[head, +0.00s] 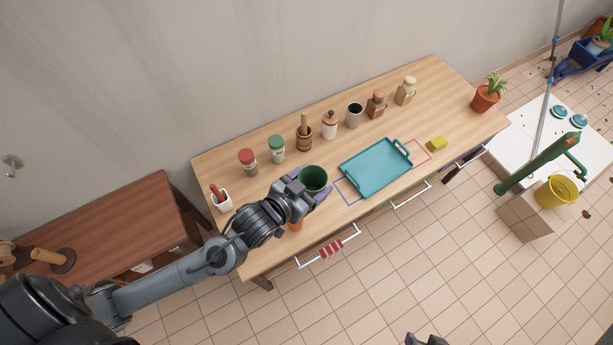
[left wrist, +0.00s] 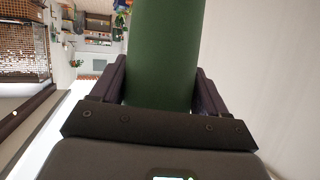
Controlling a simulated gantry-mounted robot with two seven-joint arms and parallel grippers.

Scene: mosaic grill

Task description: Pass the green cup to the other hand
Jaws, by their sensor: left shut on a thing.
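The green cup (head: 314,178) is between the fingers of my left gripper (head: 315,190), over the front left part of the wooden table (head: 240,160). In the left wrist view the green cup (left wrist: 165,50) fills the space between the two dark fingers, with one finger against each side. My left gripper is shut on it. In the head view the cup's open top faces the camera.
A row of jars and containers, including a grey cup (head: 354,114), stands along the back. A potted plant (head: 486,96) is at the far right corner. Drawer handles stick out in front.

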